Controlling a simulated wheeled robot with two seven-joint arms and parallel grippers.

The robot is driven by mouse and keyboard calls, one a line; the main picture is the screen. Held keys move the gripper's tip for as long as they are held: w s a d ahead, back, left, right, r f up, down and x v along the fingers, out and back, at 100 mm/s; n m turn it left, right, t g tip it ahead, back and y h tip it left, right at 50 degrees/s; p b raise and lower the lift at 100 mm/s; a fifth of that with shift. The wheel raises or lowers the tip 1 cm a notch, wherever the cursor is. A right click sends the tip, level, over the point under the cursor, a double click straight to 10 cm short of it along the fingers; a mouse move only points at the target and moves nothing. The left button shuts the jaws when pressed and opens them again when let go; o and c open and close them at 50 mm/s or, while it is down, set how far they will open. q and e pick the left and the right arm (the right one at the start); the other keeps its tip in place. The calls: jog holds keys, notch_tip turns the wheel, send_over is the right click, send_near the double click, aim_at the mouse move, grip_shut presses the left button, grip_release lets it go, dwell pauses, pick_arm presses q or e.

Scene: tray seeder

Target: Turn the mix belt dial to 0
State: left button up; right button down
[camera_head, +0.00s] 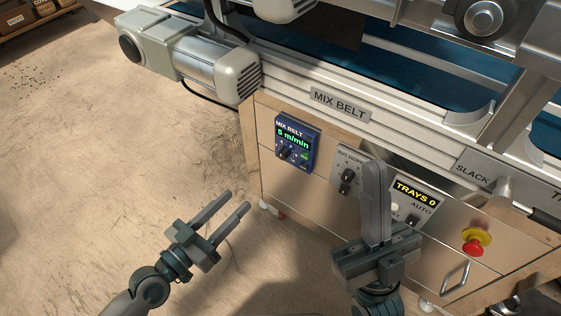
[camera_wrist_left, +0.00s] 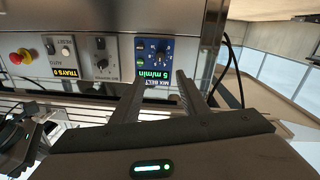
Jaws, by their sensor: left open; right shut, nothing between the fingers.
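The mix belt dial (camera_head: 285,153) is a black knob on a blue panel (camera_head: 311,153) whose green display reads 5 m/min. The panel is on the metal cabinet front under the MIX BELT label. The dial also shows upside down in the left wrist view (camera_wrist_left: 161,47), beyond the fingertips. My left gripper (camera_head: 229,202) is open and empty, in front of and below the panel, apart from the dial. Its two fingers show in the left wrist view (camera_wrist_left: 157,92). My right gripper (camera_head: 374,165) is shut and empty, in front of the cabinet, partly hiding the panels behind it.
A second black knob (camera_head: 347,176) is on a grey panel right of the blue one. A TRAYS 0 display (camera_head: 415,193) and a red stop button (camera_head: 474,248) are further right. A motor (camera_head: 190,66) juts out at upper left.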

aim_at(281, 156)
pick_arm(q)
jog(key=shift+w, duration=0.1)
jog(key=x, duration=1.7)
jog(key=shift+w+d, duration=0.1)
jog(key=shift+c, duration=0.5)
grip_shut()
